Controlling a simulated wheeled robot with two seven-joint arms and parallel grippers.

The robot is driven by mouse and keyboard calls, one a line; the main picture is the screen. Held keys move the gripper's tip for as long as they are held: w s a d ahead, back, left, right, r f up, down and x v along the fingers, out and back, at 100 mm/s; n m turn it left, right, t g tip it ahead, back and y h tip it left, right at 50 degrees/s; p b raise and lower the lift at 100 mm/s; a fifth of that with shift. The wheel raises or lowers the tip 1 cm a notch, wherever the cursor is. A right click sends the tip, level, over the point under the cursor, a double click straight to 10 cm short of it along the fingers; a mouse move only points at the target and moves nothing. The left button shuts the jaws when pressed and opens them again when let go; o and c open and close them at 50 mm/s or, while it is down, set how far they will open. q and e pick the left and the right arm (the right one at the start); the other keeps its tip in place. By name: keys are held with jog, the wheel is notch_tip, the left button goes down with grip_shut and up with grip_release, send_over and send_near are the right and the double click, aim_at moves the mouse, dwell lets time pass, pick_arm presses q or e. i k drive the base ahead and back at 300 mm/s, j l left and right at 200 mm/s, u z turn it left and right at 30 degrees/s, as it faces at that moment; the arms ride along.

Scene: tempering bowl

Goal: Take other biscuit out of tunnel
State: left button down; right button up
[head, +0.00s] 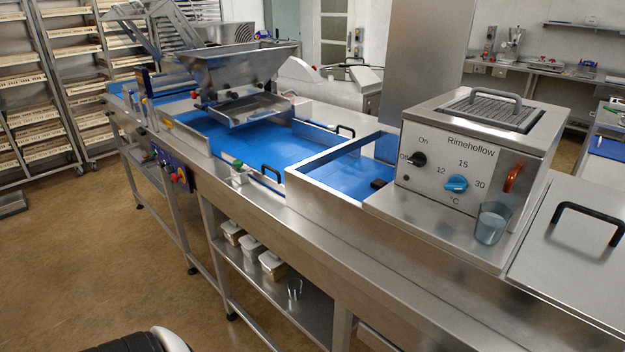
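A small dark brown piece, likely a biscuit (378,184), lies on the blue belt (345,172) beside the left side of the steel Rimehollow unit (480,150). It is small and partly hidden by the steel edge, so its shape is hard to tell. The unit has a black On/Off knob, a blue temperature knob and an orange switch on its front. No tunnel opening is clearly visible; the belt runs out of sight behind the unit's left side. No second biscuit shows. Neither of my grippers is in view.
A grey translucent cup (492,223) stands before the unit's front. A lid with a black handle (585,225) lies to the right. A steel hopper (238,75) stands over the belt further left. White tubs (272,265) sit on the lower shelf.

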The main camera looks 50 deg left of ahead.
aim_at(377, 184)
jog(key=u, duration=1.1)
